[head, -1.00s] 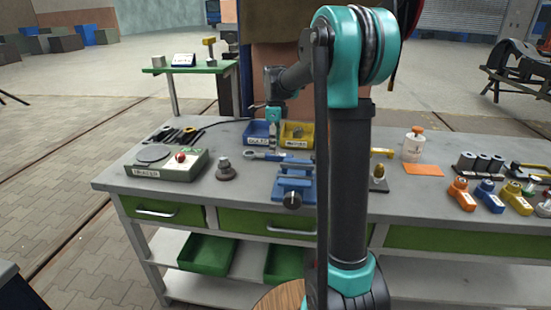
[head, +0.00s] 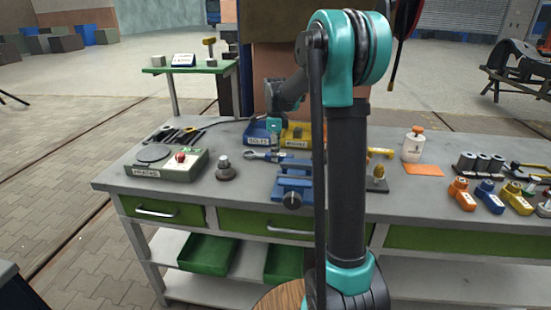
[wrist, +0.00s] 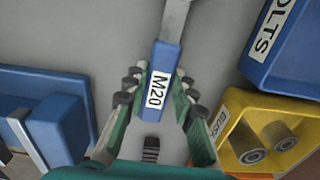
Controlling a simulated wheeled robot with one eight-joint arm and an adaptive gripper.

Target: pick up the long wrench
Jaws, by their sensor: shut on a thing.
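The wrench has a grey metal shaft and a blue handle (wrist: 164,60) with a white M20 label. In the wrist view it runs from the top edge down between the fingers of my gripper (wrist: 157,86). The fingers are shut on the blue handle, one on each side. I cannot tell whether the wrench touches the bench top.
A blue bolts bin (wrist: 290,50) and a yellow bushes bin (wrist: 240,103) stand close on the right in the wrist view. A blue vice-like fixture (head: 293,187) stands in front of the wrench. A grey-green heater box (head: 180,170) and a dark knobbed piece (head: 225,171) are to the left.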

